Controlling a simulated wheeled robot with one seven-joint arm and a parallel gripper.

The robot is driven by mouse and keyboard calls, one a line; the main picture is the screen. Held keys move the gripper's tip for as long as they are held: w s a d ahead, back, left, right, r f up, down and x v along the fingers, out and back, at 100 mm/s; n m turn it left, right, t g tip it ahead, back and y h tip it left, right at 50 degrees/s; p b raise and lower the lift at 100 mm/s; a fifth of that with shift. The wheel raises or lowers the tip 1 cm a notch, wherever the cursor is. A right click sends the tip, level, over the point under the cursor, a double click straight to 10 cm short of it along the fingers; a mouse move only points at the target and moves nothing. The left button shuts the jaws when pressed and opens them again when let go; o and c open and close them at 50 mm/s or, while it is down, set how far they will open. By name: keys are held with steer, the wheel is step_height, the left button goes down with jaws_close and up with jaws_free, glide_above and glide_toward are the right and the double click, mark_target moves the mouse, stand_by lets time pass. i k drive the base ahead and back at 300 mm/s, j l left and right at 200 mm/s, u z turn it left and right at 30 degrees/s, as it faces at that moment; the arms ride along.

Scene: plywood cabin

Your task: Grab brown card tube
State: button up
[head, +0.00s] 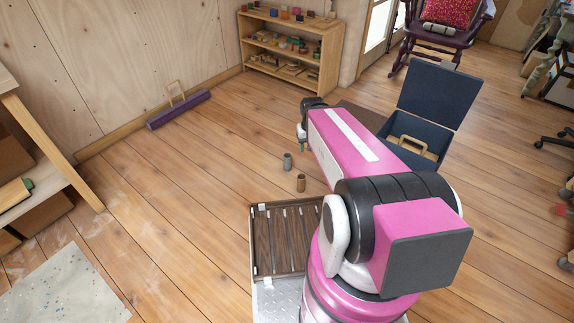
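My gripper (302,146) hangs at the far end of my arm, pointing down, beyond both tubes in the picture. It is small and partly covered by the arm, so I cannot tell whether its fingers are open or hold anything.
A dark slatted rack (278,240) lies in front of the tubes. An open dark blue box (428,130) stands to the right behind my arm. A purple long-handled item (178,110) lies by the wall, near a low shelf (290,50). The floor left of the tubes is clear.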

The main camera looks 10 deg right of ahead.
mark_target(300, 177)
steer(key=k+l+u, duration=0.25)
steer(key=u, duration=0.15)
steer(key=k+l+u, duration=0.4)
steer(key=i, duration=0.1)
